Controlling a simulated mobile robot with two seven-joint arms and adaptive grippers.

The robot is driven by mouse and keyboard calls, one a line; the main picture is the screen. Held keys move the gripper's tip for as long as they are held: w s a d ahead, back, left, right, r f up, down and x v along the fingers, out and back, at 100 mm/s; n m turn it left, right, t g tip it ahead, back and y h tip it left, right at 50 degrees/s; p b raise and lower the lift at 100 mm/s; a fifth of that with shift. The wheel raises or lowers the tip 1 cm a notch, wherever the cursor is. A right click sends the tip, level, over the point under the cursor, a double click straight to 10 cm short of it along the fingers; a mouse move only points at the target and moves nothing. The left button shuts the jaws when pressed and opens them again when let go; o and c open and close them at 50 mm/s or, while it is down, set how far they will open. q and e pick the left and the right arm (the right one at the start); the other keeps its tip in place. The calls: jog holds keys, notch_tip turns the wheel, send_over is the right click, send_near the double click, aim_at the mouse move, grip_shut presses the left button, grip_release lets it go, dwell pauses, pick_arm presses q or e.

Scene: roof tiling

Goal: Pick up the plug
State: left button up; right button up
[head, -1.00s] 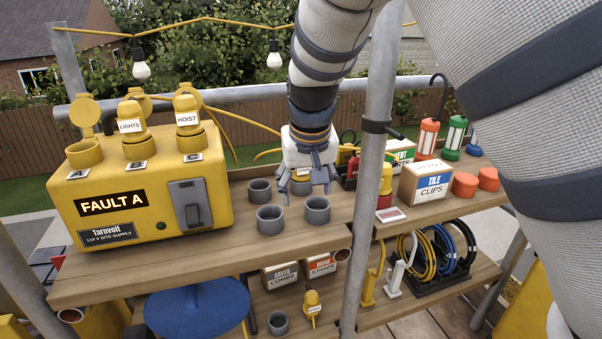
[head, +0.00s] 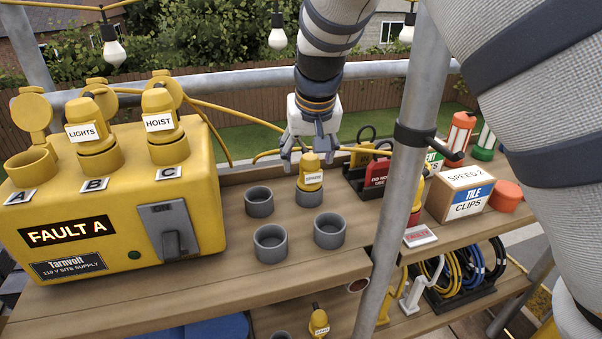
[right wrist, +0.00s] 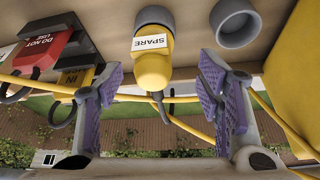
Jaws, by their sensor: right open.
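A yellow plug (head: 311,170) with a white label stands upright in a grey cup on the upper shelf. In the right wrist view its label reads SPARE, and the plug (right wrist: 153,62) lies between the spread fingers, apart from both. My right gripper (head: 308,152) is open and empty, just above and behind the plug in the head view. Its purple-padded fingers (right wrist: 160,78) show in the wrist view. Other yellow plugs marked LIGHTS (head: 84,124) and HOIST (head: 159,115) sit in the supply box. My left gripper is not in view.
The yellow supply box (head: 120,215) reads FAULT A. Empty grey cups (head: 270,244) stand near the plug. A red DO NOT USE tag (head: 377,172), a steel pole (head: 398,190) and a tile clips box (head: 459,193) are to the right. Another yellow plug (head: 319,322) is below.

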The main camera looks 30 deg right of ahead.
aim_at(311, 158)
jog(key=w+f, duration=0.1)
jog(key=d+f, duration=0.1)
jog(key=f, duration=0.1)
jog(key=w+d+f, duration=0.1)
jog(key=f, duration=0.1)
jog(key=shift+w+b, duration=0.35)
jog(key=shift+r, duration=0.3)
jog(key=shift+c, duration=0.5)
jog(key=c, duration=1.3)
jog(key=shift+o, duration=0.2)
